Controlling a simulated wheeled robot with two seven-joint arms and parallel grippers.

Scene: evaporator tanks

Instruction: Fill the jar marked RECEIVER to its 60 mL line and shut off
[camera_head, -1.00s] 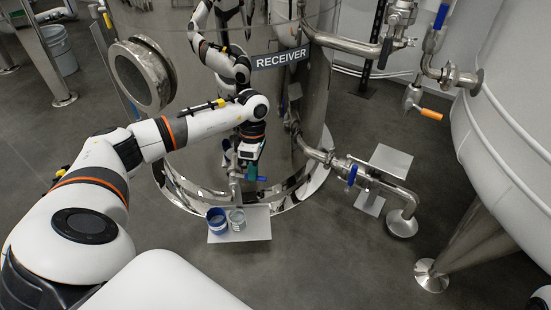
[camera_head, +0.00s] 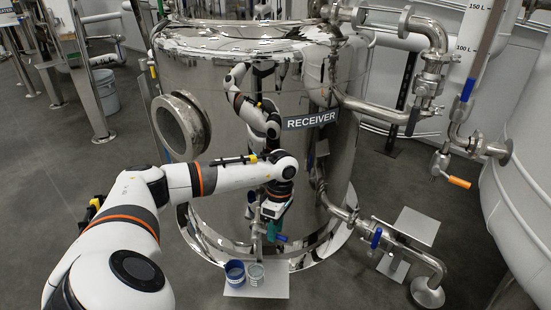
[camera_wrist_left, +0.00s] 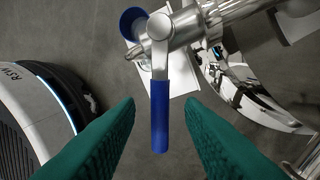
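The RECEIVER label (camera_head: 312,120) is on a large shiny steel tank (camera_head: 215,90). At its foot, a small plate (camera_head: 275,287) bears a blue cup (camera_head: 235,272) and a greyish clear jar (camera_head: 256,273). No marking or fill level is readable on them. My left gripper (camera_head: 273,222) is low against the tank front, above the plate. In the left wrist view its green fingers are open, one on each side of the blue lever handle (camera_wrist_left: 160,118) of a steel valve, with gaps on both sides. The blue cup (camera_wrist_left: 132,22) shows behind the valve; the jar is hidden there. My right gripper is not in view.
A pipe with another blue-handled valve (camera_head: 376,238) leaves the tank at lower right, near a second plate (camera_head: 416,226). An orange-handled valve (camera_head: 457,182) is on the pipework at right. A round port (camera_head: 182,124) juts out at left. The floor in front is clear.

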